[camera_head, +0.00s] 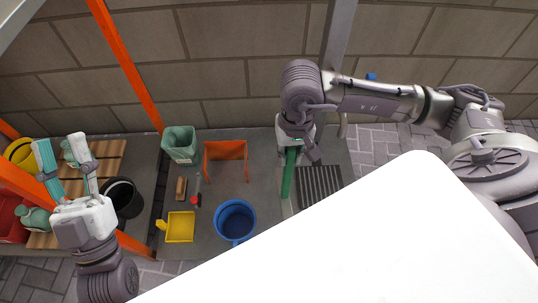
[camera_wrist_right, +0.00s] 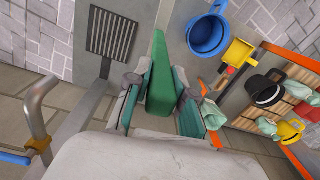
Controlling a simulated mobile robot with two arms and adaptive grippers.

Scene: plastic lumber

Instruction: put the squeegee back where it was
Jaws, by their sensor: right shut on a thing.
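A long green piece, which I take to be the squeegee (camera_head: 289,178), hangs below my right gripper (camera_head: 297,150) in the head view. In the right wrist view the green squeegee (camera_wrist_right: 160,72) stands between the fingers of the right gripper (camera_wrist_right: 161,95), which is shut on it. Its upper part is hidden by the gripper. Its far end is over the grey floor strip beside a dark grate (camera_head: 320,185). My left gripper (camera_head: 66,160) is open and empty at the far left, above a wooden slatted surface (camera_head: 105,160).
A black bucket (camera_head: 123,196) is near the left gripper. A white surface (camera_head: 370,250) fills the foreground.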

